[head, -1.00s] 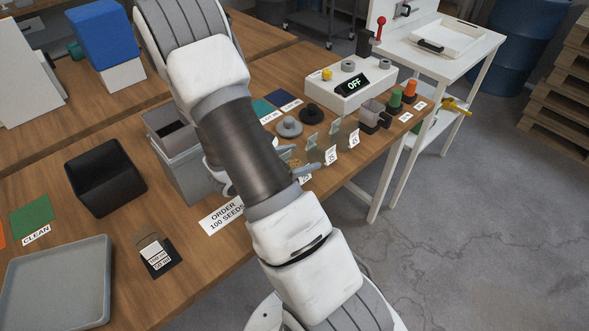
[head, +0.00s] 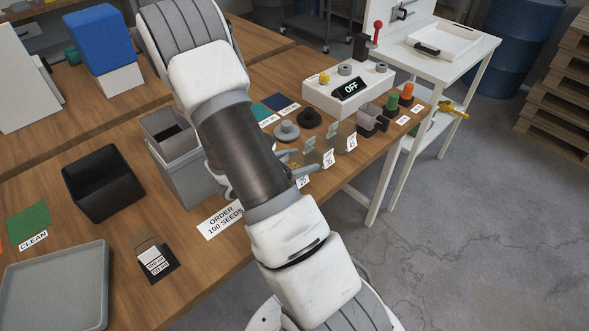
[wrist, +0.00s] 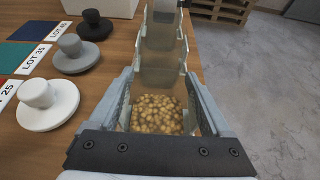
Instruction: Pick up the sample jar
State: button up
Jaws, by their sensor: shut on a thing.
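The sample jar (wrist: 157,112) is a clear, open-topped jar with tan seeds at its bottom. In the wrist view it stands between the two fingers of my gripper (wrist: 163,110), which is shut on its sides. I cannot tell whether the jar's base still touches the bench.
More clear jars (wrist: 160,68) stand in a row just beyond the held one. Lids in white (wrist: 48,103), grey (wrist: 76,54) and black lie left of the row. A box reading "OFF" (head: 345,92) stands behind. The bench edge and open floor are at right.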

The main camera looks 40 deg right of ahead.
jog(key=shift+r, duration=0.2)
jog(key=shift+r, duration=1.05)
jog(key=s+d+r+p, duration=0.1)
jog(key=s+r+p, duration=0.4)
jog(key=s+r, duration=0.2)
jog(key=shift+s+d+r+p, duration=0.2)
jog(key=shift+s+r+p, duration=0.15)
jog(key=shift+s, duration=0.85)
jog(key=p, duration=0.5)
jog(key=shift+s+d+r, duration=0.1)
jog(key=shift+s+r, duration=0.25)
jog(key=shift+r, duration=0.05)
jog(key=shift+s+p, duration=0.65)
jog(key=shift+p, duration=1.8)
